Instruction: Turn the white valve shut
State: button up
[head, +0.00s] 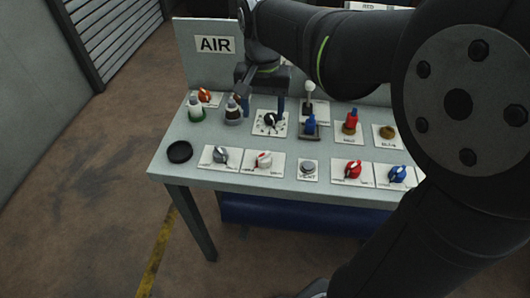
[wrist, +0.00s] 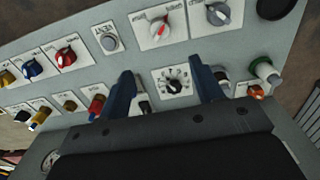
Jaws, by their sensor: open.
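The white valve (head: 264,160) is a white knob with a red mark on a pale plate in the front row of the panel. In the wrist view the white valve (wrist: 160,30) sits near the top, beyond my fingertips, its red mark slanting. My gripper (head: 260,103) is open and empty above the back part of the panel, apart from the valve. In the wrist view the two blue fingers of my gripper (wrist: 164,82) stand wide apart, with a black rotary dial (wrist: 174,82) showing between them. Nothing covers the valve.
A grey knob (head: 220,155) and a push button (head: 307,170) flank the valve. Red (head: 352,170) and blue (head: 397,174) knobs lie further right. Several taller controls stand in the back row, before an upright board with an AIR sign (head: 215,45). A black dish (head: 179,151) lies at left.

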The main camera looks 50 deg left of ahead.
aim_at(264, 154)
notch_tip(264, 154, down, 17)
jog(key=shift+w+r, duration=0.1)
dwell(0.3)
jog(key=c, duration=1)
